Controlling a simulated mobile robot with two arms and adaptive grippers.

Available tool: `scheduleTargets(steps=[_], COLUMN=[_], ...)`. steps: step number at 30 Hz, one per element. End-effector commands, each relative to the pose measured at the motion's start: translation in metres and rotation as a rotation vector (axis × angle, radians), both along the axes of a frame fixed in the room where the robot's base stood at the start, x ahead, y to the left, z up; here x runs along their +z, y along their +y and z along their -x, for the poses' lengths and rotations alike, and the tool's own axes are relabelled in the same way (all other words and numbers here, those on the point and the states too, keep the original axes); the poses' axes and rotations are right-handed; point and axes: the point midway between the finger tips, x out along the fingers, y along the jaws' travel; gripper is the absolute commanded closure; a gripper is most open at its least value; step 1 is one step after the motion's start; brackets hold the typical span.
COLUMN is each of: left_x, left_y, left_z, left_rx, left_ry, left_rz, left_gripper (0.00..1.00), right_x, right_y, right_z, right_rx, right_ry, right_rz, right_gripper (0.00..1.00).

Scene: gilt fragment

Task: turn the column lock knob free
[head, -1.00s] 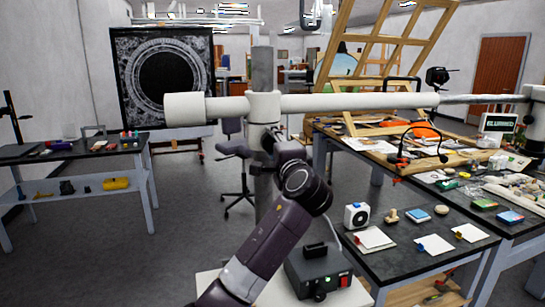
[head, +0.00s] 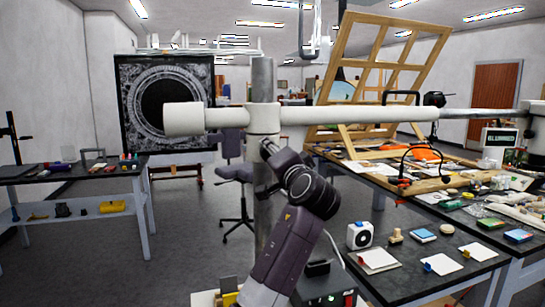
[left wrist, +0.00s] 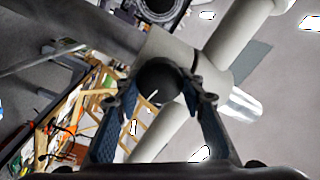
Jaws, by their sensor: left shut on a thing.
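The black, round column lock knob (left wrist: 158,78) sits in the left wrist view on the pale collar (head: 263,118) of the upright metal column (head: 262,80). My left gripper (left wrist: 160,92) has its two blue-padded fingers on either side of the knob, shut on it. In the head view my left gripper (head: 268,148) reaches up to the front of the collar, and it and my wrist hide the knob. A long white horizontal arm (head: 360,114) passes through the collar. My right gripper is in neither view.
A work table (head: 405,277) with cards and small items stands at the right. A black box (head: 322,285) is low in front, partly behind my arm. A framed dark round picture (head: 165,75) stands behind left. Open floor (head: 190,240) lies left of the column.

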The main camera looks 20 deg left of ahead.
Motion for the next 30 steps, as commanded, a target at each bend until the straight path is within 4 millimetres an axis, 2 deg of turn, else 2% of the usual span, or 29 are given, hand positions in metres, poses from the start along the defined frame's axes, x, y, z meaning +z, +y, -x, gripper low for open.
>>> scheduleTargets(steps=[11, 12, 16, 25, 30], left_x=[-0.001, -0.001, -0.001, -0.001, -0.002], left_y=[0.0, 0.0, 0.0, -0.001, -0.012], left_z=[0.0, 0.0, 0.0, 0.001, 0.015], left_rx=[0.0, 0.0, 0.0, -0.001, -0.004], left_ry=[0.001, 0.001, 0.0, 0.0, 0.0], left_rz=[0.004, 0.003, 0.002, 0.002, 0.003], left_gripper=[0.88, 0.6, 0.46, 0.46, 0.46], right_x=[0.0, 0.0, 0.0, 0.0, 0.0], right_y=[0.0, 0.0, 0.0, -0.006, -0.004], right_z=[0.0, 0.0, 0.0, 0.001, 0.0], right_rx=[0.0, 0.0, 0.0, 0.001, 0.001], right_ry=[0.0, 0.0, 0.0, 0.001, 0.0], right_rz=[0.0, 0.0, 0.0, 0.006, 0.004], right_gripper=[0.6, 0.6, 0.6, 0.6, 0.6])
